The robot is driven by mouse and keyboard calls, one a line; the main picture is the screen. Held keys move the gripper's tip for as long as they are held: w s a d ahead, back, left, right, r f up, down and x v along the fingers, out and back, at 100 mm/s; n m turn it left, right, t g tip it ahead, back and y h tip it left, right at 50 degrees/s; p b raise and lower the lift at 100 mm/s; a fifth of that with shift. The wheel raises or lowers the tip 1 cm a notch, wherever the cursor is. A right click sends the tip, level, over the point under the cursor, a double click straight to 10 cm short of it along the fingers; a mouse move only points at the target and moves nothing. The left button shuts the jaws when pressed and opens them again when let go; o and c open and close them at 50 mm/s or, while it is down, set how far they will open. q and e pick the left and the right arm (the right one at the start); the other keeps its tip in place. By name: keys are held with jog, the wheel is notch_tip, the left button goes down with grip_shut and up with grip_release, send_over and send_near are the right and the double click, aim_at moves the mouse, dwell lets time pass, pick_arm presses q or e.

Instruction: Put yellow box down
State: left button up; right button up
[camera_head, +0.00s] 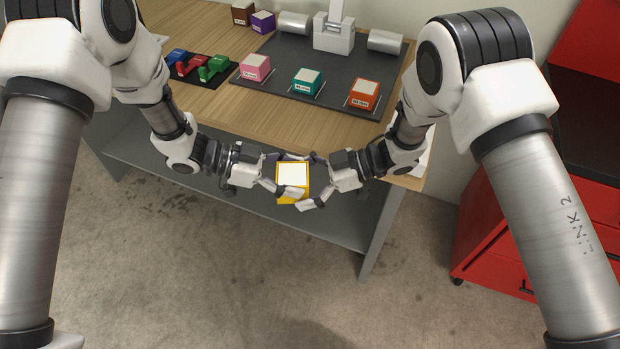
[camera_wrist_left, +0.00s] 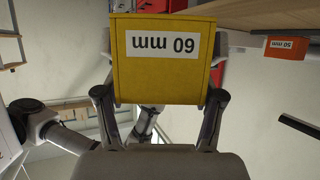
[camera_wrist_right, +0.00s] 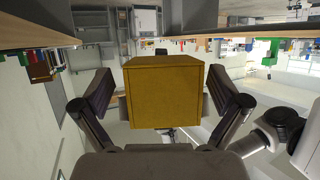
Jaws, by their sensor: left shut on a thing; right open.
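The yellow box (camera_head: 292,182) with a white top is held in the air in front of the table edge, between my two grippers. My left gripper (camera_head: 279,183) is shut on it from the left. In the left wrist view the box (camera_wrist_left: 165,75) shows an upside-down "60 mm" label between the fingers. My right gripper (camera_head: 312,182) is open around the box from the right. In the right wrist view its fingers stand apart on both sides of the plain box face (camera_wrist_right: 163,95), with gaps beside it.
The wooden table (camera_head: 215,105) carries a dark mat (camera_head: 330,85) with pink (camera_head: 255,68), teal (camera_head: 307,82) and orange (camera_head: 363,94) boxes. Brown (camera_head: 243,14) and purple (camera_head: 263,21) boxes stand at the back left. Red drawers (camera_head: 500,255) stand right. The table's front strip is clear.

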jog(key=c, duration=1.3)
pick_arm(q)
jog(key=o, duration=1.3)
jog(key=shift+a, duration=0.1)
